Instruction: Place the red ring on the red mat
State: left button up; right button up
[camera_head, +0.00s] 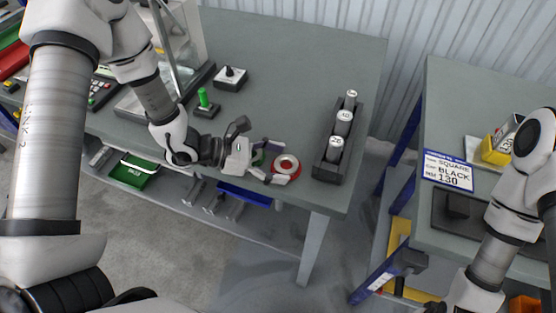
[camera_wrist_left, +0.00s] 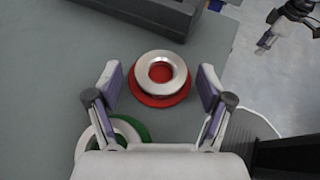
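A silvery ring with red showing in its middle (camera_wrist_left: 178,57) lies on the round red mat (camera_wrist_left: 160,101). I cannot tell whether that red belongs to the ring or is the mat. In the head view the ring (camera_head: 287,159) and red mat (camera_head: 296,174) are near the table's front edge. My left gripper (camera_wrist_left: 159,87) is open, its fingers on either side of the ring with gaps between. It also shows in the head view (camera_head: 273,161). What seems to be my right gripper (camera_wrist_left: 290,18) is small at the wrist view's top right; its fingers are unclear.
A green mat (camera_wrist_left: 131,131) with a pale ring (camera_wrist_left: 86,145) lies beside the left gripper, partly hidden by it. A dark rack (camera_head: 327,174) with several silvery cylinders stands right of the red mat.

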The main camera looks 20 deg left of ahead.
pick_arm(q)
jog(key=shift+r, duration=0.25)
jog(key=shift+s+a, duration=0.1)
jog(key=shift+a, duration=0.2)
jog(key=p+v, duration=0.1)
jog(key=v, duration=0.5)
jog(key=shift+r, duration=0.3)
jog(key=p+v, duration=0.2)
jog(key=v, duration=0.2)
jog(key=shift+r, duration=0.15)
jog(key=shift+s+a+p, duration=0.35)
jog(key=shift+a+p, duration=0.05)
jog(key=shift+a, duration=0.15)
